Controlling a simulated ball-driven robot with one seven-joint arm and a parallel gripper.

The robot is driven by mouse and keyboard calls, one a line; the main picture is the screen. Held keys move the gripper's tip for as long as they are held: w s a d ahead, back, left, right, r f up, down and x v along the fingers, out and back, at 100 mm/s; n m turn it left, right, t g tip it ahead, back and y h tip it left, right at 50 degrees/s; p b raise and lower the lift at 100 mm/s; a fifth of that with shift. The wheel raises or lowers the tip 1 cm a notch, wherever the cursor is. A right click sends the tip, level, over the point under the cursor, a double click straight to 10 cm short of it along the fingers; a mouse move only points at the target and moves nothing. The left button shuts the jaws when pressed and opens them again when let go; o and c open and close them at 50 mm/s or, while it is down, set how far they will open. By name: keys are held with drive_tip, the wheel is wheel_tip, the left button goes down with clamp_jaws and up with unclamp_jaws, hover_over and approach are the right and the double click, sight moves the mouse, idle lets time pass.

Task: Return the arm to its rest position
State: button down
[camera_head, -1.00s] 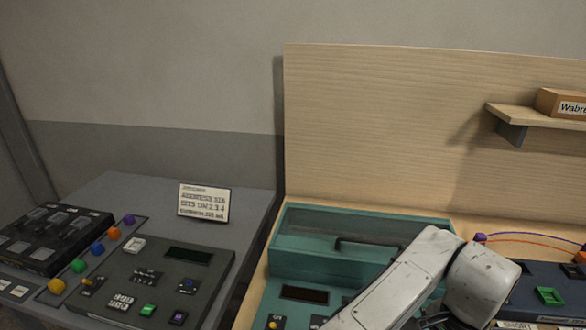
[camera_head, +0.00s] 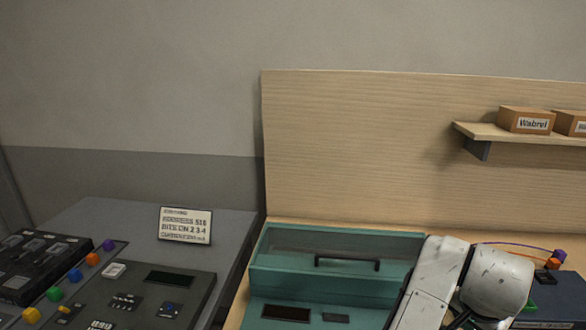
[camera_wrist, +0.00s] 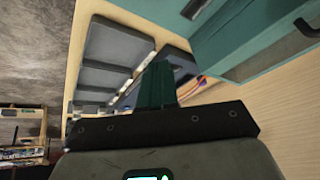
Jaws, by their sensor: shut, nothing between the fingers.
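My arm shows at the lower right of the head view as white, scuffed links, in front of a teal console (camera_head: 340,291) and partly hiding it. My gripper is out of sight in the head view. In the wrist view my gripper (camera_wrist: 157,82) shows as dark green fingers closed together beyond a black bar, with nothing held. The wrist view is tilted, with the teal console (camera_wrist: 225,35) at the upper right.
A grey desk (camera_head: 232,232) at the left carries a dark control panel (camera_head: 150,300) and a sign card (camera_head: 185,225). A wooden backboard (camera_head: 350,150) stands behind the teal console. A shelf (camera_head: 520,135) at the right holds boxes (camera_head: 526,120).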

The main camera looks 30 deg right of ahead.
drive_tip(key=w+a+f+n+t, duration=0.3)
drive_tip(key=w+a+n+t, duration=0.15)
drive_tip(key=n, duration=0.55)
drive_tip(key=s+a+f+n+g+y, duration=0.1)
drive_tip(key=s+a+f+n+y, duration=0.25)
drive_tip(key=a+f, duration=0.4)
drive_tip(key=s+a+f+n+g+y, duration=0.1)
drive_tip(key=s+a+f+n+y, duration=0.2)
drive_tip(key=a, duration=0.7)
drive_tip(key=s+d+f+m+g+h+b, duration=0.1)
drive_tip(key=s+f+g+b, duration=0.2)
drive_tip(key=s+f, duration=0.8)
drive_tip(key=shift+d+f+g+h+b, duration=0.35)
drive_tip(key=shift+d+f+b, duration=0.1)
drive_tip(key=shift+b, duration=0.8)
drive_tip(key=shift+s, duration=0.1)
idle(2.8)
